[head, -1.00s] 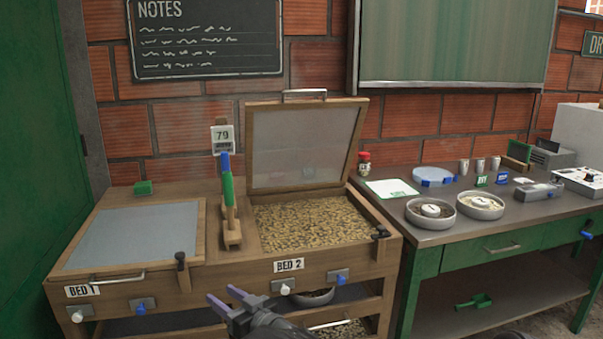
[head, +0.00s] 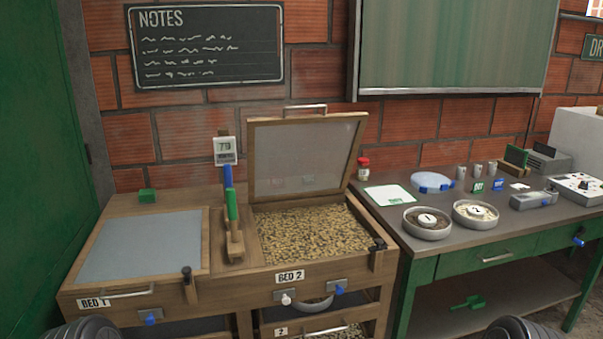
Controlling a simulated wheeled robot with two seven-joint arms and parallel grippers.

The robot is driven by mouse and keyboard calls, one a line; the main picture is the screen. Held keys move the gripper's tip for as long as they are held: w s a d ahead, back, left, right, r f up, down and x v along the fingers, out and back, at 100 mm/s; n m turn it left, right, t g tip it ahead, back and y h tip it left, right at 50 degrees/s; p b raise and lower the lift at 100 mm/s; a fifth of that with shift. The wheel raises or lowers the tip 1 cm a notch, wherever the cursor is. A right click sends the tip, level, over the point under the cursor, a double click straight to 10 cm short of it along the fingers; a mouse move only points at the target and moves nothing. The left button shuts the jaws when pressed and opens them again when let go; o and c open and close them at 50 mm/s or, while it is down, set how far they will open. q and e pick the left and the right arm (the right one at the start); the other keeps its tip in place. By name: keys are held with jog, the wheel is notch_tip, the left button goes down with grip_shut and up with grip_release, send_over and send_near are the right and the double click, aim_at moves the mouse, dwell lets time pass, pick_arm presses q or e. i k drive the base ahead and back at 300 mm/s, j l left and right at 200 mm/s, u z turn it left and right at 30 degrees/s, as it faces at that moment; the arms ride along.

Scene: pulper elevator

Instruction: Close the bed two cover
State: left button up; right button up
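The bed two cover (head: 303,158) is a wooden frame with a grey mesh panel and a metal handle (head: 305,108) on its top edge. It stands open, raised and tilted back at the rear of bed two. The bed (head: 312,230) below is exposed and full of tan beans. The "BED 2" label (head: 290,277) is on the front board. Neither gripper shows in the head view. Only dark rounded parts of my arms show at the bottom left and bottom right edges.
Bed one's cover (head: 140,247) is down. A black latch post (head: 377,255) stands at bed two's front right. The green bench (head: 480,240) with bowls adjoins on the right.

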aim_at(363, 117)
jog(key=u, duration=0.5)
jog(key=l+u, duration=0.5)
jog(key=l, duration=0.3)
jog(key=k+l+u, duration=0.15)
jog(key=l+u, duration=0.3)
jog(key=l, duration=0.3)
jog(key=k+l, duration=0.1)
jog(key=l, duration=0.35)
jog(key=k+l, duration=0.1)
jog(key=l, duration=0.35)
jog(key=k+l+u, duration=0.1)
jog(key=l, duration=0.3)
jog(key=k+l, duration=0.1)
jog(key=l, duration=0.35)
jog(key=k+l, duration=0.15)
jog(key=l, duration=0.3)
jog(key=i+u, duration=0.05)
